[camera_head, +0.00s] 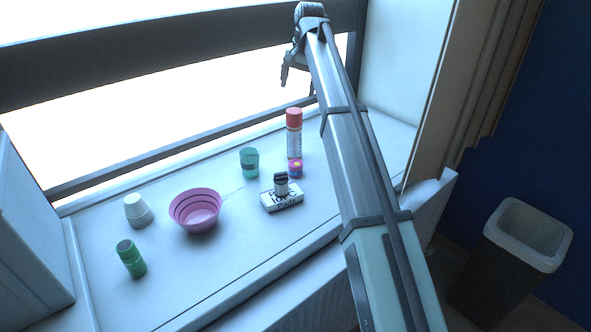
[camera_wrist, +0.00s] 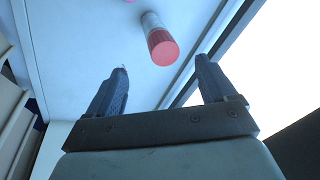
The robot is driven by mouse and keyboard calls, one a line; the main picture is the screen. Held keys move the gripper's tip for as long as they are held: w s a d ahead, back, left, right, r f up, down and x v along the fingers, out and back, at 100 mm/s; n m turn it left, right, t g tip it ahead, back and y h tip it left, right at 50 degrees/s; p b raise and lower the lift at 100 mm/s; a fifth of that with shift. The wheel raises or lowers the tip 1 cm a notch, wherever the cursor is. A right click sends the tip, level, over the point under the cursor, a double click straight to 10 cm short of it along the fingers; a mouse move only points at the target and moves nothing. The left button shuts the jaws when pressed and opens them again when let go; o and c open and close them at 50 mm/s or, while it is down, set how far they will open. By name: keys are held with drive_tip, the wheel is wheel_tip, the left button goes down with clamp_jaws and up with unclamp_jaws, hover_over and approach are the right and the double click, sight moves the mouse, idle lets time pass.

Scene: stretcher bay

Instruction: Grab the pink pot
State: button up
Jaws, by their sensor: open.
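A small pink pot (camera_head: 296,169) with a multicoloured top stands on the white windowsill, just in front of a tall red-capped can (camera_head: 294,140). A wider pink bowl (camera_head: 183,212) sits further left on the sill. My gripper (camera_head: 287,68) is raised above the sill near the window, beyond the pot and apart from it. In the wrist view its two fingers (camera_wrist: 161,66) are spread with nothing between them. The can's red cap (camera_wrist: 163,48) shows beyond the fingers.
A teal cup (camera_head: 249,163) stands left of the can. A white box (camera_head: 284,202) with a small dark-topped item on it lies in front of the pot. The window frame borders the sill.

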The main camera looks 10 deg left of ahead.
sight(295, 163)
drive_tip(key=s+m+g+h, duration=0.2)
drive_tip(key=s+m, duration=0.2)
drive_tip(key=m, duration=1.3)
drive_tip(key=f, duration=2.2)
drive_tip(key=shift+s+a+f, duration=0.15)
drive_tip(key=shift+a+f, duration=0.25)
drive_tip(key=shift+d+f, duration=0.15)
drive_tip(key=shift+f, duration=2.45)
drive_tip(key=c, duration=1.1)
